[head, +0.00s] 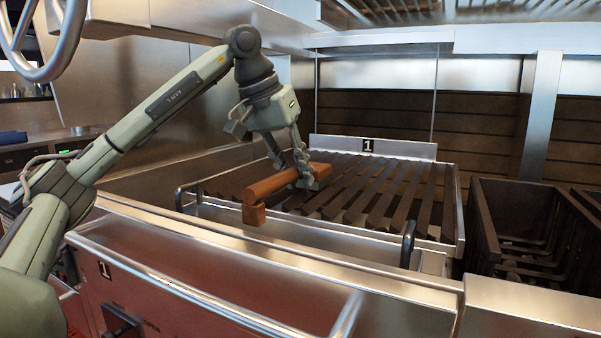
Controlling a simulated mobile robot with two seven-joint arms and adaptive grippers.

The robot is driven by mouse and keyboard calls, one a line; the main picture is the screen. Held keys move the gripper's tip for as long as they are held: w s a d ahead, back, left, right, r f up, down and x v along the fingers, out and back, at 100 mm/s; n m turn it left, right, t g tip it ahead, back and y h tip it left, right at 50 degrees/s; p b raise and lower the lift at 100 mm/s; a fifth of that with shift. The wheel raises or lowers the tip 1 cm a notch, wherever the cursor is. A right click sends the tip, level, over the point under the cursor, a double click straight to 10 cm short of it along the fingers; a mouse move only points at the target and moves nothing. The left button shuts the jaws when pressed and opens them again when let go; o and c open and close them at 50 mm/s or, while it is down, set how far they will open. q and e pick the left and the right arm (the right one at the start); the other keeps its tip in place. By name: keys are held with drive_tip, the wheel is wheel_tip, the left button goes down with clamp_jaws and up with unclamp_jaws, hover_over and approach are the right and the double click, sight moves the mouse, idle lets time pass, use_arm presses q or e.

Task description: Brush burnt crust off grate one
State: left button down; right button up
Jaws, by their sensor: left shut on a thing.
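Grate one (380,187) is a set of slanted dark metal bars in a steel frame, with a plate marked 1 (367,147) at its back edge. My left gripper (305,177) comes down over the left part of the grate. It is shut on a brown wooden brush (268,187). The brush lies roughly level, its near end sticking out toward the front left. Its far end is at the bars, partly hidden by the fingers. I cannot tell whether it touches the bars. No burnt crust can be made out clearly. My right gripper is not in view.
Two dark handles stand at the front of the grate, a left one (188,196) and a right one (408,243). A steel front ledge (270,255) runs before it. An open dark pit (520,225) lies to the right. A metal wheel (45,45) hangs at upper left.

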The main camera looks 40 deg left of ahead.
sight(314, 166)
use_arm(q)
drive_tip(key=shift+w+a+r+p, duration=0.1)
drive_tip(key=shift+w+p, duration=0.3)
drive_tip(key=shift+w, duration=0.25)
drive_tip(key=shift+w+a+p, duration=0.25)
drive_tip(key=shift+w+p, duration=0.15)
drive_tip(key=shift+w, duration=0.65)
drive_tip(key=shift+w+a, duration=0.2)
drive_tip(key=shift+w, duration=0.65)
drive_tip(key=shift+w+a, duration=0.15)
drive_tip(key=shift+w, duration=0.65)
drive_tip(key=shift+w+a, duration=0.15)
drive_tip(key=shift+w+r, duration=0.2)
drive_tip(key=shift+r, duration=0.45)
drive_tip(key=shift+w+r, duration=0.15)
drive_tip(key=shift+r, duration=0.5)
drive_tip(key=shift+s+r, duration=0.2)
drive_tip(key=shift+r, duration=1.4)
